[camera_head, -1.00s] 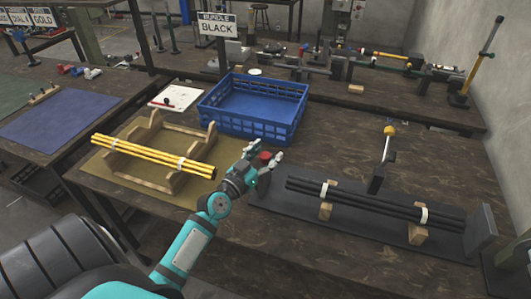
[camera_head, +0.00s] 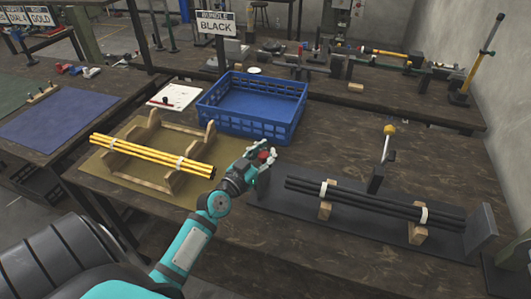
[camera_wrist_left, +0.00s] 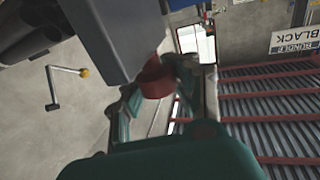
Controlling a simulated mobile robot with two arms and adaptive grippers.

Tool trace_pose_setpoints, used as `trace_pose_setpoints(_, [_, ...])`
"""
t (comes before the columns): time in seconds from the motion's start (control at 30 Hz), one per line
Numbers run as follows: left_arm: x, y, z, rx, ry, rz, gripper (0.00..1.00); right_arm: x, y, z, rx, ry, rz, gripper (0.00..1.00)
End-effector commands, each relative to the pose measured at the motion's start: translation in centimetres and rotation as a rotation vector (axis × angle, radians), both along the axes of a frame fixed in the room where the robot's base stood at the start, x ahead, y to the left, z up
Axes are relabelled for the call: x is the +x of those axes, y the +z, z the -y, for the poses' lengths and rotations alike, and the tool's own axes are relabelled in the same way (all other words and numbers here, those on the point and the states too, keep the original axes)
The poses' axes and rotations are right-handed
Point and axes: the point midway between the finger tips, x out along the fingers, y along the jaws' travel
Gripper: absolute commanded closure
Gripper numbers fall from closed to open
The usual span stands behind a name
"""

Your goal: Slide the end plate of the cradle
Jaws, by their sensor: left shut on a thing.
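The cradle's dark base (camera_head: 375,235) lies on the right of the bench in the head view. Black rods (camera_head: 375,203) with white bands rest across its wooden supports (camera_head: 418,233). A grey end plate (camera_head: 263,185) stands at its left end, and another end plate (camera_head: 481,230) stands at the right, near the rod ends. My left gripper (camera_head: 263,154) is shut on a red knob at the left plate's top. The wrist view shows the red knob (camera_wrist_left: 157,80) between the fingers, beside the grey plate (camera_wrist_left: 112,35). My right gripper is not in view.
A lever with a yellow knob (camera_head: 389,130) stands behind the rods. A blue crate (camera_head: 248,130) is behind my gripper. A wooden rack (camera_head: 142,175) with yellow rods is to the left. Bare bench lies in front of the cradle.

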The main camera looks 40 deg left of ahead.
Motion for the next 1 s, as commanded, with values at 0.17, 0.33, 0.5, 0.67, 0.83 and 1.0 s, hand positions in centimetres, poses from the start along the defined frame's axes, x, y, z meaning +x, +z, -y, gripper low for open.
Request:
trace_pose_setpoints(0.17, [0.3, -0.3, 1.9, -0.007, -0.004, -0.015, 1.00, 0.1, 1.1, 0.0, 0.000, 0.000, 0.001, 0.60])
trace_pose_setpoints(0.33, [1.4, -0.4, 5.9, -0.013, -0.006, -0.018, 1.00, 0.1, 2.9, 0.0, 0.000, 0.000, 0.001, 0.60])
trace_pose_setpoints(0.5, [2.1, -0.7, 8.6, -0.011, -0.008, -0.020, 1.00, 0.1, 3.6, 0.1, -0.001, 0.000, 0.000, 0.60])
trace_pose_setpoints(0.67, [2.2, -0.9, 9.1, -0.009, -0.010, -0.021, 1.00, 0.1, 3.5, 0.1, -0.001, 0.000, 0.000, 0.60])
trace_pose_setpoints(0.83, [2.2, -1.0, 9.1, -0.010, -0.010, -0.021, 1.00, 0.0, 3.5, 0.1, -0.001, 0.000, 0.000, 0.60])
trace_pose_setpoints(1.0, [2.2, -0.9, 9.0, -0.008, -0.009, -0.020, 0.60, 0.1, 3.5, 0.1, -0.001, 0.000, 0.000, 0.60])
